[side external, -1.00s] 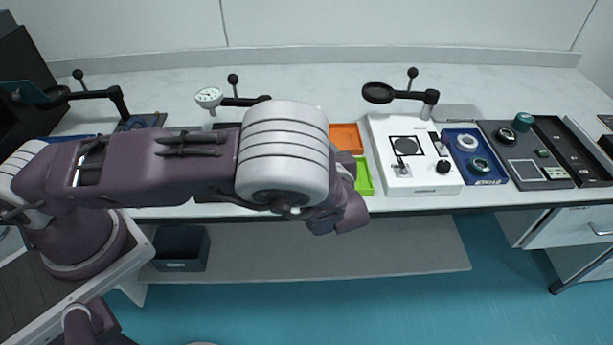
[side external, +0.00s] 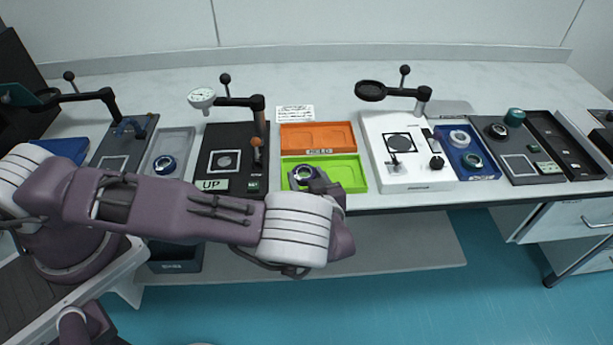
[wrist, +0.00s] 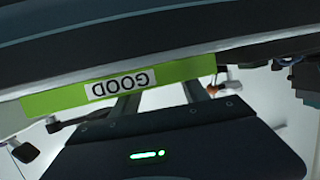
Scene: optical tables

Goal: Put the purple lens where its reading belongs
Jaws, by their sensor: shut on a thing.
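A dark-rimmed ring-shaped lens with a pale purplish centre (side external: 303,174) is at the left end of the green tray (side external: 347,174) in the side external view. My gripper (side external: 318,180) is shut on it, reaching in over the tray's front edge. I cannot tell whether the lens touches the tray floor. In the wrist view the green tray's front wall (wrist: 190,78) carries a GOOD label, seen upside down. The fingers of my gripper (wrist: 160,106) run behind that wall, so their tips and the lens are hidden there.
An orange tray (side external: 340,136) lies behind the green one. A white station (side external: 392,178) stands right, then a blue tray (side external: 484,175) with ring-shaped parts. The green tray's right half is clear.

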